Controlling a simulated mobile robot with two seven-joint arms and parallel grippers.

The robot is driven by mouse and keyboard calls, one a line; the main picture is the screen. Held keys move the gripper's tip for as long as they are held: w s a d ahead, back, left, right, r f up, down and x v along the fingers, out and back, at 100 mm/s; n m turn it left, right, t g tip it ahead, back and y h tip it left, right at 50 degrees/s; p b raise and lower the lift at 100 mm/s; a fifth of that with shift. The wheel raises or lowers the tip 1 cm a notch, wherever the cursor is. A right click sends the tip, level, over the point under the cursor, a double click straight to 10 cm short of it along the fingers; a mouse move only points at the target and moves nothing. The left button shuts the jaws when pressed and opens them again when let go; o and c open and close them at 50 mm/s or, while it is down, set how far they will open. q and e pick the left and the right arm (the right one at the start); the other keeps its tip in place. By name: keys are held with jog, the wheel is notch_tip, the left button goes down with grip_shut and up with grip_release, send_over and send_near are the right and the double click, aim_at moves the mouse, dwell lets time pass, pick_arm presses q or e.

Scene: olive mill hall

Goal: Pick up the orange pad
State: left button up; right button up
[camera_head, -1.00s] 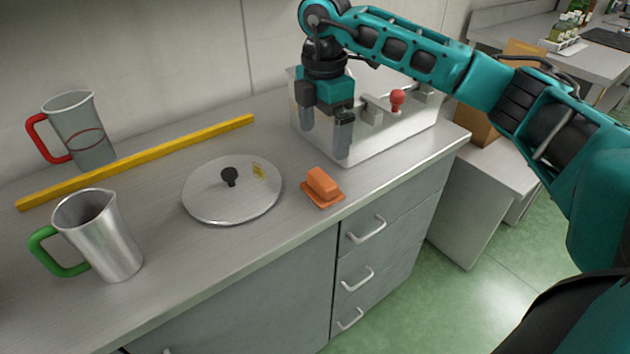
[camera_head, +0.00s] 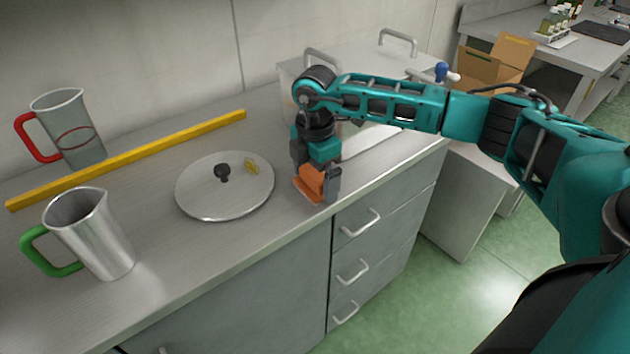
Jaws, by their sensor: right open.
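The orange pad (camera_head: 309,186) has a flat base and a raised block on top. It rests on the grey counter near the front edge, right of the round metal lid. My right gripper (camera_head: 314,187) points down at the pad. Its fingers are open, one on each side of the raised block, and partly hide it. I cannot tell whether the fingers touch the pad. My left gripper is not in view.
The metal lid (camera_head: 224,191) with a black knob lies close left of the pad. A metal box (camera_head: 352,66) is behind my arm.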

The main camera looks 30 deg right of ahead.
aim_at(315, 172)
jog(key=c, duration=0.8)
jog(key=shift+r, duration=0.1)
notch_tip(315, 172, up, 20)
jog(key=shift+f+p, duration=0.1)
jog(key=shift+p, duration=0.35)
jog(key=o, duration=0.5)
jog(key=shift+c, duration=0.2)
jog(key=c, duration=0.3)
